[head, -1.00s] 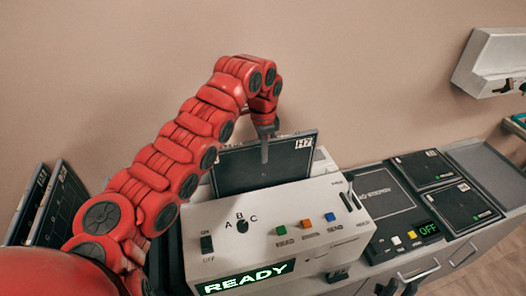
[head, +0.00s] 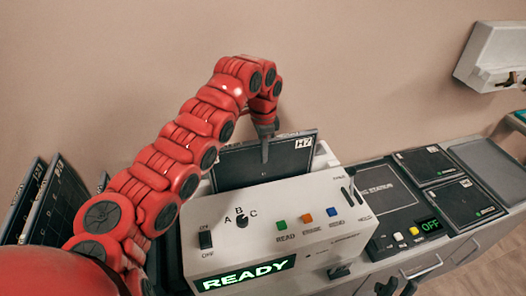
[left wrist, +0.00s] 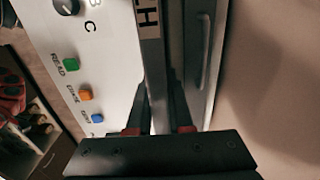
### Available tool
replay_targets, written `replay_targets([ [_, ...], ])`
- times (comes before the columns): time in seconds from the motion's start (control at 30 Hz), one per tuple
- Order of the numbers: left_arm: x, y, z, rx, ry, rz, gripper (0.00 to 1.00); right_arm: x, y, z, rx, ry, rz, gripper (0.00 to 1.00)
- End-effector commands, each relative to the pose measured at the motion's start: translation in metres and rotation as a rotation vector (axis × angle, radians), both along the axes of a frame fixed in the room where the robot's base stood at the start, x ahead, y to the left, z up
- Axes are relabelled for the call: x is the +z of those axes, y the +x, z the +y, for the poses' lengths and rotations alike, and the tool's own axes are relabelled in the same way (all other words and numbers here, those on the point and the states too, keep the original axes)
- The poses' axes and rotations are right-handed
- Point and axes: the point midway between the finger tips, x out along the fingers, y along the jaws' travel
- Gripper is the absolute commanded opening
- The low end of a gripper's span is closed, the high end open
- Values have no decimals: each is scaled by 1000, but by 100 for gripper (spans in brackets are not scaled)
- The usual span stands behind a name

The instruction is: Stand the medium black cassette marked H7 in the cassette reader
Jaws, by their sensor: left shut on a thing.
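The black cassette marked H7 (head: 240,166) stands nearly upright at the slot along the back of the white cassette reader (head: 265,222). Its lower part is hidden behind the reader's top, so I cannot tell whether it is fully seated. My left gripper (head: 265,148) is shut on its upper edge, to the left of the H7 label. In the left wrist view the cassette's edge (left wrist: 151,55) runs between the fingers, beside the reader's face (left wrist: 100,50). The reader's display shows READY. My right gripper (head: 396,287) is low at the bottom edge, its dark fingers apart and empty.
Other dark cassettes (head: 62,205) stand in a rack at the left. A station (head: 385,190) with an OFF display is right of the reader. Two flat black cassettes (head: 424,166) lie beyond it, near an empty grey tray (head: 485,160). A wall box (head: 490,55) hangs at upper right.

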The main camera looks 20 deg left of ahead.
Motion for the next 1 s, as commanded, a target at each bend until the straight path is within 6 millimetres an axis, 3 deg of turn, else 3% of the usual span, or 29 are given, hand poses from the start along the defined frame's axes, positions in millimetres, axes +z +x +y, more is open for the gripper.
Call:
replay_targets([
  [0.03,1,1,0,0,0,-2,0,0,0,0,0,0,0,25],
  [0.07,1,1,0,0,0,-2,20,0,0,0,0,0,0,25],
  [0.1,1,0,0,0,0,-2,28,0,0,0,0,0,0,25],
  [0.27,1,0,0,0,0,-1,54,0,0,0,0,0,0,25],
  [0.67,8,1,0,1,1,-3,54,-3,0,0,0,0,0,25],
  [0.97,61,1,1,2,5,-2,54,-11,0,0,0,0,0,25],
  [1.0,82,1,0,1,2,-1,54,6,0,0,0,0,1,25],
])
